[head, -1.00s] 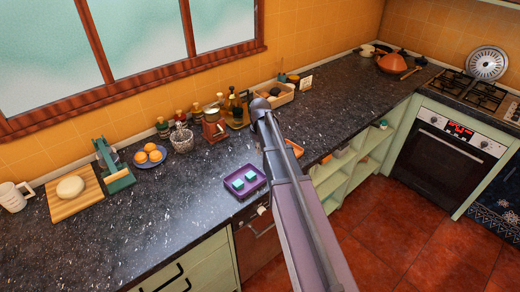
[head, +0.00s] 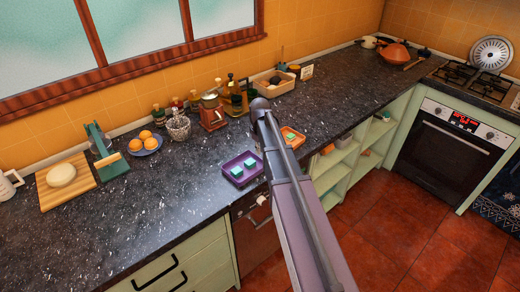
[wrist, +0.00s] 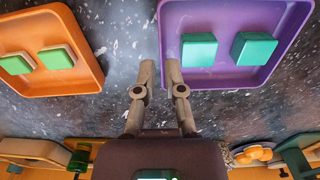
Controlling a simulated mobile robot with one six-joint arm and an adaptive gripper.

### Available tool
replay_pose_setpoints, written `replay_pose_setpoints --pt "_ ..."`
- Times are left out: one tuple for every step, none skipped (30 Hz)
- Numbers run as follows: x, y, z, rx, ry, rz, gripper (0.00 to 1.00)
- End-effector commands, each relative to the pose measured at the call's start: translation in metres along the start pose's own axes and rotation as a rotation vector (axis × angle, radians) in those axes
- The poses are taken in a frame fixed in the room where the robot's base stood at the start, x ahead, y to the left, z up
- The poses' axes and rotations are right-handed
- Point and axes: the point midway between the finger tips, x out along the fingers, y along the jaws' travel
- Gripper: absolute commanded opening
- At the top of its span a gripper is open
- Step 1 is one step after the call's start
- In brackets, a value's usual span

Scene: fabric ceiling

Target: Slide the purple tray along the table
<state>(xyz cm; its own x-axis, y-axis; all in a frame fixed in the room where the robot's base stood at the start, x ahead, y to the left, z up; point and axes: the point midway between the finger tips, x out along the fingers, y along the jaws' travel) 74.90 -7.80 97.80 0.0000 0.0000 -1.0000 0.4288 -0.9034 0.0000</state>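The purple tray (head: 229,182) holds two teal blocks and lies on the dark counter near its front edge. In the wrist view the tray (wrist: 225,80) fills the upper right. My gripper (wrist: 160,64) points at the tray's side nearest the orange tray. Its fingers show a narrow gap, one finger just outside that side wall and the other overlapping the tray's inside. Whether they press on the wall cannot be told. In the head view my arm hides the gripper.
An orange tray (wrist: 90,85) with teal-green blocks lies beside the purple one. Bottles, a grinder (head: 212,113) and a wire basket (head: 179,127) stand behind. A plate of oranges (head: 146,152) and a cutting board (head: 48,199) lie left. Counter left of the tray is clear.

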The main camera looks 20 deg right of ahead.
Motion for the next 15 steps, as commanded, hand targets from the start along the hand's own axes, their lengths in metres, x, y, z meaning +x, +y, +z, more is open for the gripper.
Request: replay_pose_setpoints --pt "0.008 0.0 0.0 0.0 0.0 0.0 0.13" --pt "0.011 0.0 0.0 0.0 0.0 0.0 0.13" --pt "0.014 0.0 0.0 0.0 0.0 0.0 0.13" --pt "0.016 0.0 0.0 0.0 0.0 0.0 0.13" --pt "0.018 0.0 0.0 0.0 0.0 0.0 0.13" --pt "0.021 0.0 0.0 0.0 0.0 0.0 0.13" --pt "0.024 0.0 0.0 0.0 0.0 0.0 0.13" --pt "0.026 0.0 0.0 0.0 0.0 0.0 0.13" --pt "0.029 0.0 0.0 0.0 0.0 0.0 0.13" --pt "0.031 0.0 0.0 0.0 0.0 0.0 0.13" --pt "0.034 0.0 0.0 0.0 0.0 0.0 0.13" --pt "0.036 0.0 0.0 0.0 0.0 0.0 0.13" --pt "0.038 0.0 0.0 0.0 0.0 0.0 0.13" --pt "0.04 0.0 0.0 0.0 0.0 0.0 0.13" --pt "0.043 0.0 0.0 0.0 0.0 0.0 0.13"
